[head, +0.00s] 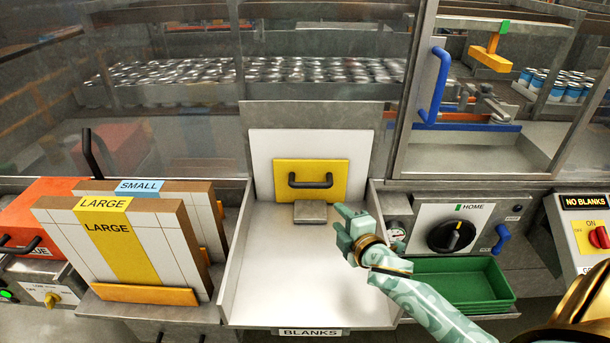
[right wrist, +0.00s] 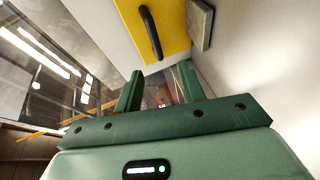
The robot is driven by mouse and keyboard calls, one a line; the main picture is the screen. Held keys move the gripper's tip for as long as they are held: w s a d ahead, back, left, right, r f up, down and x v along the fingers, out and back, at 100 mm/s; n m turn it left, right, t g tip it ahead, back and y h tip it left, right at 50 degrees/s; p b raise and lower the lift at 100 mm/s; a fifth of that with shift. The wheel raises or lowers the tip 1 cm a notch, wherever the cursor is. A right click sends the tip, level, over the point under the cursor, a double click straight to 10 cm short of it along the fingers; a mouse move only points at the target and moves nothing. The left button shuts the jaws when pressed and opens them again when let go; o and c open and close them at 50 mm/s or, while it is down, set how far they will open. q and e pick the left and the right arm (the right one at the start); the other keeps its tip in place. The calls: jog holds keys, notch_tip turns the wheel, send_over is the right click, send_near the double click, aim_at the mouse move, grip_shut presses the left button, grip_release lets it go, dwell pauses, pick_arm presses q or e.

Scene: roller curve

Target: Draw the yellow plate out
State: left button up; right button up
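The yellow plate (head: 310,165) stands upright on a white panel at the back of the blanks tray (head: 270,270). It has a black bar handle (head: 311,184), and a small grey block (head: 310,212) sits just below it. My right gripper (head: 343,214) is over the tray, below and to the right of the plate, apart from the handle. In the right wrist view the fingers (right wrist: 160,84) are spread with nothing between them. The plate (right wrist: 177,30) and its handle (right wrist: 151,33) show beyond the fingertips there. My left gripper is not in view.
Large and small boxed stacks (head: 120,250) stand left of the tray. A green bin (head: 455,285) and a panel with a black knob (head: 452,236) are on the right. A blue-handled glass door (head: 432,85) is above right. The tray floor is clear.

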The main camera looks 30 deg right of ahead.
jog(key=w, duration=0.2)
jog(key=b, duration=0.2)
send_near(314, 187)
jog(key=w, duration=0.3)
jog(key=x, duration=0.2)
jog(key=b+x, duration=0.1)
jog(key=x, duration=0.5)
jog(key=shift+d+f+b, duration=0.2)
jog(key=shift+f+b, duration=0.1)
jog(key=shift+f, duration=0.05)
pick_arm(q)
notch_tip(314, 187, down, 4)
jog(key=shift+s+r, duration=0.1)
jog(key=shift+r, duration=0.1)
pick_arm(e)
grip_shut()
